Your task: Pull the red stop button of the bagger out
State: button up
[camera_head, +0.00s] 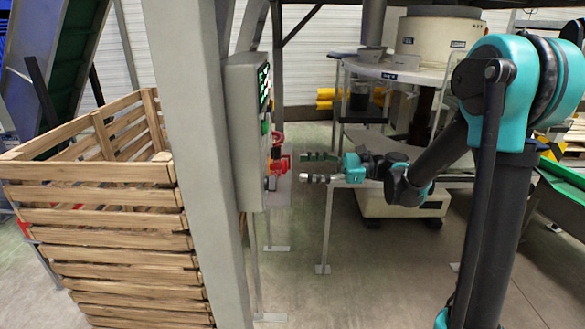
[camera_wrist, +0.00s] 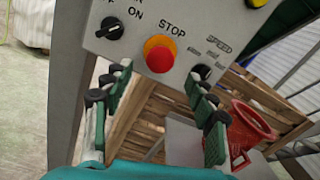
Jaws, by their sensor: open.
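The red stop button (camera_wrist: 160,57) sits on the grey control panel (camera_wrist: 135,22) under the word STOP, in the upper middle of the wrist view. It has a red cap with an orange-yellow part above it. My gripper (camera_wrist: 158,108) is open and empty, its two green-padded fingers spread apart below the button in the wrist view, not touching it. In the head view my gripper (camera_head: 310,167) points left at the panel box (camera_head: 247,130) from a short distance. The button is hard to make out there, as the panel is seen nearly edge-on.
A black knob (camera_wrist: 110,28) is left of the button, and another (camera_wrist: 202,73) is to its right. A red fixture (camera_wrist: 248,135) shows at lower right. A grey post (camera_head: 190,130) and wooden crate (camera_head: 110,220) stand left of the panel.

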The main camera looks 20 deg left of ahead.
jog(key=shift+v, duration=2.75)
